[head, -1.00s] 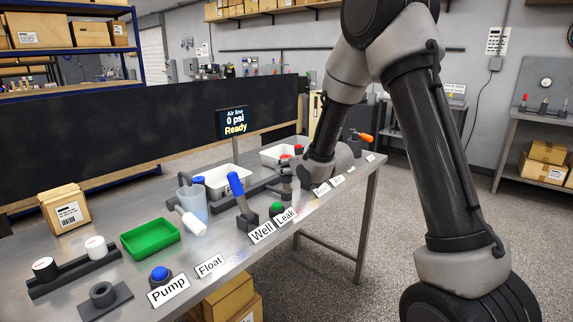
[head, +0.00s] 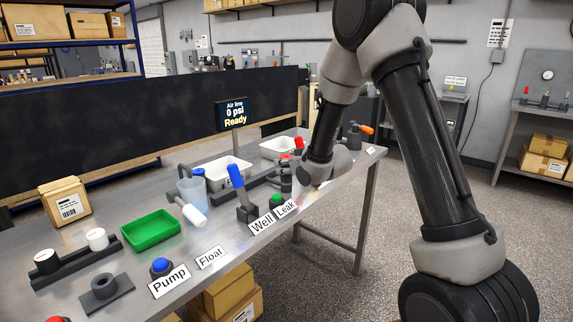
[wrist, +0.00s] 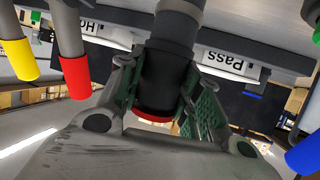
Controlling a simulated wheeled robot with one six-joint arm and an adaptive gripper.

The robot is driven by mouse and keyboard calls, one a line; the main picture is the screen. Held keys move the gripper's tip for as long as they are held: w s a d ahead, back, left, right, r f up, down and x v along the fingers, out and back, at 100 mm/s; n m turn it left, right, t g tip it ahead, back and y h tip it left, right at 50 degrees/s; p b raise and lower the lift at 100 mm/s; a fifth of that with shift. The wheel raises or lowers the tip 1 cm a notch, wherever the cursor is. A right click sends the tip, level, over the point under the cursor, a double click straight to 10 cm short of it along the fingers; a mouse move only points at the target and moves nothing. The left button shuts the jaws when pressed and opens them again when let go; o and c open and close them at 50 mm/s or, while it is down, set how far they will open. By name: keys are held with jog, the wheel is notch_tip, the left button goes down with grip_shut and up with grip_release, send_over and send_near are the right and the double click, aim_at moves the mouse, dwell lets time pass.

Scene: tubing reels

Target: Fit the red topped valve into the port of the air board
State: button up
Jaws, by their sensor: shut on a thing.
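In the wrist view my gripper (wrist: 160,85) is shut on the red topped valve (wrist: 165,75), a dark round body with a red end. The red end faces my palm, and the other end reaches away toward a grey cylindrical part; I cannot tell whether they join. In the head view my gripper (head: 290,176) is low over the far part of the bench, largely hidden by my own wrist. A sign (head: 235,113) on a post reads "Air line 0 psi Ready". The air board's port cannot be made out clearly.
The steel bench (head: 215,262) carries a green tray (head: 150,234), a blue-topped lever (head: 236,175), a clear jug (head: 190,192) and white trays (head: 228,166). A "Pass" label (wrist: 225,58), yellow-tipped (wrist: 20,60) and red-tipped (wrist: 75,77) rods and a blue tip (wrist: 303,157) lie near my gripper.

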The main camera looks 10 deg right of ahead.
jog(key=o, duration=1.1)
jog(key=shift+f, duration=0.1)
jog(key=shift+o, duration=0.2)
jog(key=v, duration=1.2)
jog(key=shift+f, duration=0.1)
